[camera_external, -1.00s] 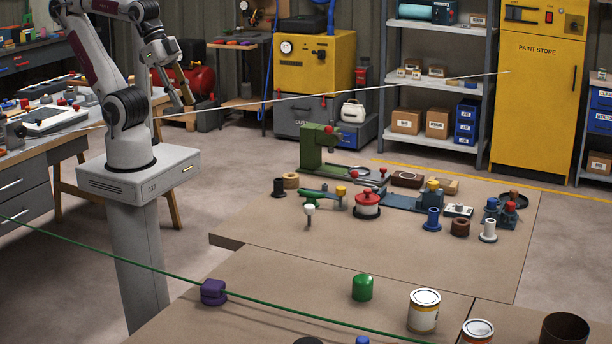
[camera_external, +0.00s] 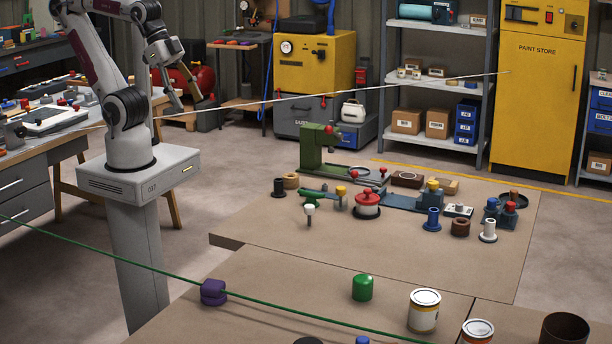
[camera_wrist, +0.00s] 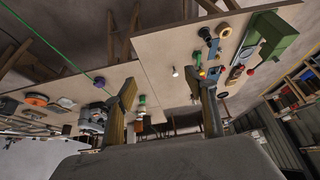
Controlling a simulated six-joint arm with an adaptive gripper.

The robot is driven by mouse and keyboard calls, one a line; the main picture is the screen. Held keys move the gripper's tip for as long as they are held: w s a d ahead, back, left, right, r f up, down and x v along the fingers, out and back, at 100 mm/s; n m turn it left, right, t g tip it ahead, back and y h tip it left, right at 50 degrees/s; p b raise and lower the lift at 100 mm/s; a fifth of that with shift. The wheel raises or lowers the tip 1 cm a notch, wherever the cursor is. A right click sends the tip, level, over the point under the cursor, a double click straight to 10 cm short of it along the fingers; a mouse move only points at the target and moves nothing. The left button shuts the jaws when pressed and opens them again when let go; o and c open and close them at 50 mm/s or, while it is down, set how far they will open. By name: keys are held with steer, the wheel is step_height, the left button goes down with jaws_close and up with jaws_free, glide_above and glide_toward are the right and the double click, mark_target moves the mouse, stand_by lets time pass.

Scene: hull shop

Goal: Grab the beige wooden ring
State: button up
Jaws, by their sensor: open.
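The beige wooden ring (camera_external: 291,181) lies on the far board, beside a black spool (camera_external: 278,187) and left of the green press (camera_external: 313,150). In the wrist view, the ring (camera_wrist: 223,30) is small at the upper right, near the green press (camera_wrist: 272,36). My gripper (camera_external: 198,102) is in the air left of the board, well away from the ring. Its two fingers stand apart in the wrist view (camera_wrist: 168,88), with nothing held between them.
A red-topped pot (camera_external: 367,204), a green tool (camera_external: 322,196) and a white-topped post (camera_external: 309,215) stand near the ring. A white line (camera_external: 330,97) and a green line (camera_external: 110,256) cross the external view. The board's left front area is clear.

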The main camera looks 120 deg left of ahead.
steer(key=w+a+f+m+t+y, duration=0.1)
steer(key=w+a+f+t+y, duration=0.15)
steer(key=w+a, duration=1.2)
steer(key=m+t+y, duration=0.1)
steer(key=m, duration=0.2)
glide_above(291, 181)
steer(key=a, duration=0.1)
step_height(291, 181, down, 8)
steer(key=s+a+f+t+h, duration=0.1)
steer(key=s+f+t, duration=0.1)
steer(key=f, duration=0.3)
steer(key=s+a+f+t, duration=0.2)
steer(key=f, duration=0.2)
steer(key=s+a+f+t+h, duration=0.1)
steer(key=s+f+t, duration=0.1)
steer(key=f, duration=0.3)
steer(key=shift+a+f+n+h, duration=0.35)
steer(key=shift+n, duration=0.05)
steer(key=s+d+f+n+h, duration=0.1)
steer(key=s+d+f+n, duration=0.2)
steer(key=d+f, duration=0.1)
steer(key=shift+f+t, duration=0.45)
steer(key=shift+f, duration=0.1)
steer(key=shift+w+f, duration=0.2)
steer(key=shift+w, duration=1.05)
